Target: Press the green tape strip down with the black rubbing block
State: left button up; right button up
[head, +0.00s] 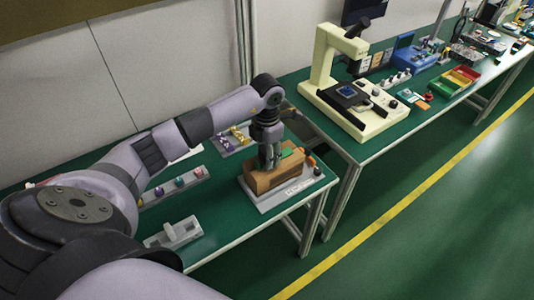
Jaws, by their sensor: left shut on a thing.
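A brown wooden block (263,184) sits on a grey plate (287,196) on the green bench. A piece of the green tape strip (292,153) shows on top of the wooden block, right of my left gripper. My left gripper (270,162) points down over the block's top and is shut on a small dark piece, which fits the black rubbing block. The fingers hide most of it, and I cannot tell whether it touches the tape. My right gripper is not in view.
An orange piece (311,160) lies at the plate's right end. A rack with coloured knobs (179,184) and a grey fixture (174,233) stand to the left. A purple-and-yellow tray (232,138) is behind. A cream microscope (345,86) stands on the neighbouring bench.

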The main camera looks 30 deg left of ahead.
pick_arm(q)
jog(key=shift+s+f, duration=0.1)
dwell(0.4)
jog(key=shift+r+p, duration=0.6)
jog(key=shift+r, duration=0.2)
jog(key=shift+r+p, duration=1.65)
jog(key=shift+r, duration=1.15)
